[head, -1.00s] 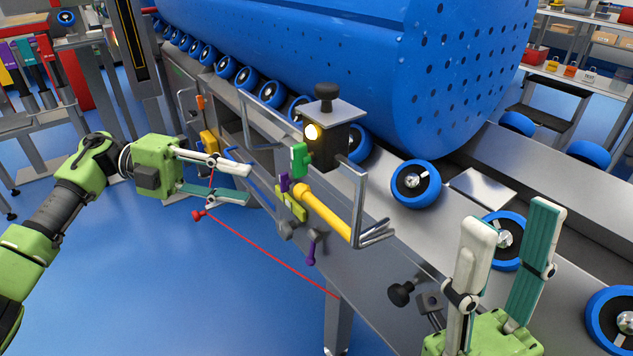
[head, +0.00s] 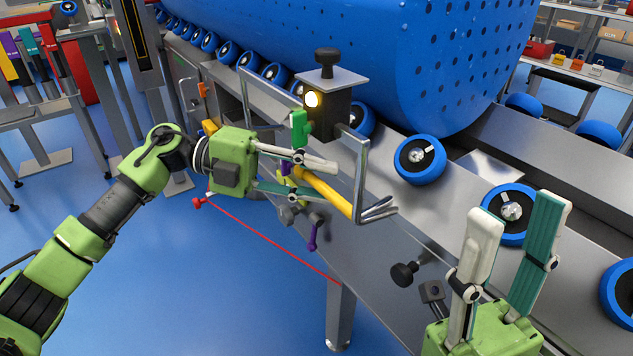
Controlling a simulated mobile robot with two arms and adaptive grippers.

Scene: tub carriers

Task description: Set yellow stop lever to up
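The yellow stop lever (head: 332,194) is a yellow bar on the side of the steel frame. It slopes down to the right and ends near bent metal prongs (head: 375,211). My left gripper (head: 332,184) is open, with its fingers pointing right. In the picture one finger lies above the bar and one crosses its lower side, so the bar shows between them. I cannot tell whether they touch it. The lever's upper left end is partly hidden by my fingers. My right gripper (head: 520,208) is open and empty at the lower right, fingers pointing up.
A green handle (head: 299,128) and a lamp box (head: 326,112) sit just above the lever. A purple lever (head: 313,236) hangs below. A red cord (head: 270,242) runs under the frame. A large blue drum (head: 440,60) rests on rollers behind.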

